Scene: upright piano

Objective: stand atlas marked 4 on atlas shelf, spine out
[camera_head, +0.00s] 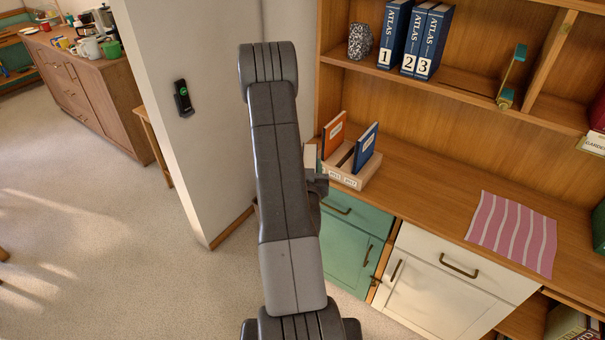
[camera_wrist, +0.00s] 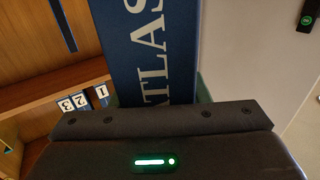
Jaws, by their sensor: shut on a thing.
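A dark blue book with white "ATLAS" lettering (camera_wrist: 150,55) fills the middle of the wrist view, held by my gripper (camera_wrist: 165,115). No number shows on its visible part. In the head view my arm hides the held atlas, and part of my gripper (camera_head: 318,186) shows beside the arm, near the counter's left end. The atlas shelf (camera_head: 465,88) bears blue atlases marked 1 (camera_head: 390,35), 2 (camera_head: 411,40) and 3 (camera_head: 433,42), upright with spines outward. They also show at the left of the wrist view, atlas 1 nearest (camera_wrist: 102,92).
A speckled stone-like block (camera_head: 360,41) stands left of atlas 1. A teal and brass piece (camera_head: 513,76) stands farther right, with bare shelf between. Below, a wooden box (camera_head: 345,178) holds orange and blue books. A pink striped cloth (camera_head: 512,232) lies on the counter.

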